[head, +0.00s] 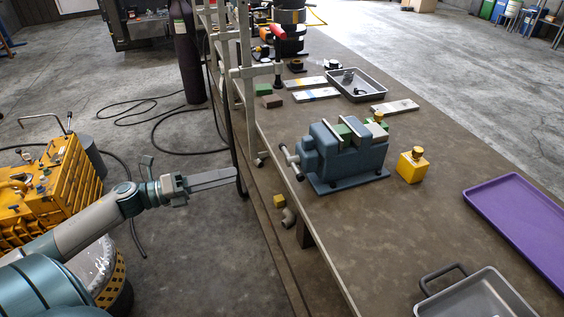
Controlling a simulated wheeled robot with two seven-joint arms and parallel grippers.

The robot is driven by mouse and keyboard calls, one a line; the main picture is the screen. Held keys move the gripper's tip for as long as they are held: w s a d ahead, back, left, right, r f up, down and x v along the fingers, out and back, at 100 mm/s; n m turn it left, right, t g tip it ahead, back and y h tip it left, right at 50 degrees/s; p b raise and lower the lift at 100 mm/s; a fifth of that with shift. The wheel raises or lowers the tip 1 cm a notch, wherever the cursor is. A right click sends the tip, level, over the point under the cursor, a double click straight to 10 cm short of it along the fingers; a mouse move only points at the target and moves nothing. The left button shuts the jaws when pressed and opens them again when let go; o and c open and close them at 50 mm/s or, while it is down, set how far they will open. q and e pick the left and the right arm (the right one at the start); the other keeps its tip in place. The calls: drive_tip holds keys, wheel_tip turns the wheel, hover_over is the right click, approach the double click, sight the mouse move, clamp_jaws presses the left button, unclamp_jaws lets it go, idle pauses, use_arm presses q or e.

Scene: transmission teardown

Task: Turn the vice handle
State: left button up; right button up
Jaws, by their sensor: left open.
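The blue bench vice (345,166) stands on the brown workbench (400,240). Green and grey pieces show at the vice jaws, and I cannot tell whether anything is clamped. My left gripper (234,175) is open and empty. It is over the floor to the left of the bench, pointing right toward the handle, with a clear gap between them. My right gripper is out of the picture.
A metal stand (247,90) rises at the bench's left edge, close to my left gripper. A yellow block (411,167) stands right of the vice. A grey tray (358,86), a purple tray (515,220) and a handled metal pan (480,295) are on the bench. Cables lie on the floor.

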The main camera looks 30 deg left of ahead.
sight(293, 161)
use_arm(q)
drive_tip(key=shift+p+x, duration=3.15)
drive_tip(key=shift+x, duration=4.75)
